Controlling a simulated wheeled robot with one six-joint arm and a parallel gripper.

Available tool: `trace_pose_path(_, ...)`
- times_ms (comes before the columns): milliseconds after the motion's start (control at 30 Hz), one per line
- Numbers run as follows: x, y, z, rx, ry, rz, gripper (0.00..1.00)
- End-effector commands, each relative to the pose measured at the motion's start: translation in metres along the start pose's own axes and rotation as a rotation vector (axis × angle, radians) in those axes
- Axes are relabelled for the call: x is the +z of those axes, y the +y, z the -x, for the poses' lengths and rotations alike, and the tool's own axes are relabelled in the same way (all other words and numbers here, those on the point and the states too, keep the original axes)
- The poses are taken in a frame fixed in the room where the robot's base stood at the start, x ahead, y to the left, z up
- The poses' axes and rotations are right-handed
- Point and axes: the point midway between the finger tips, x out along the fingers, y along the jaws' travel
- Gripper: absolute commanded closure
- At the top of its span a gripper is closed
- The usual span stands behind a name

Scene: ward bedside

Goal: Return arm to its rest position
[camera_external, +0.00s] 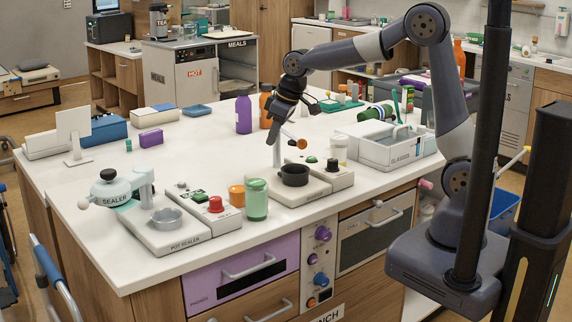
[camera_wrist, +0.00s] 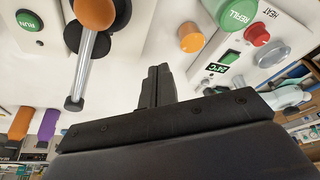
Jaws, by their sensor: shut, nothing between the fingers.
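My arm (camera_external: 440,75) reaches left across the white worktop from its base at the right, with its elbow raised. My gripper (camera_external: 273,140) points down above the bench station with the black cup (camera_external: 293,174). Its fingers are shut and empty, and they show together in the wrist view (camera_wrist: 158,82). An orange-knobbed lever (camera_wrist: 94,45) is close beside the fingers in the wrist view; in the external view its orange knob (camera_external: 302,143) is just right of the fingers. I cannot tell whether they touch.
A green-lidded jar (camera_external: 257,200), an orange-lidded jar (camera_external: 236,195) and the pot sealer (camera_external: 170,225) stand in front left. A purple bottle (camera_external: 243,112) and an orange bottle (camera_external: 266,107) stand behind the gripper. A grey glasses bin (camera_external: 385,157) is to the right.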

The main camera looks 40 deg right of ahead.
Motion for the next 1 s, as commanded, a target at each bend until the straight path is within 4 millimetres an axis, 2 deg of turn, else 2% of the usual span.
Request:
trace_pose_path(600, -0.004, -0.001, -0.002, 0.01, 0.0, -0.028, 1.0)
trace_pose_path(1000, 0.019, 0.006, 0.006, -0.044, 0.0, 0.117, 1.0)
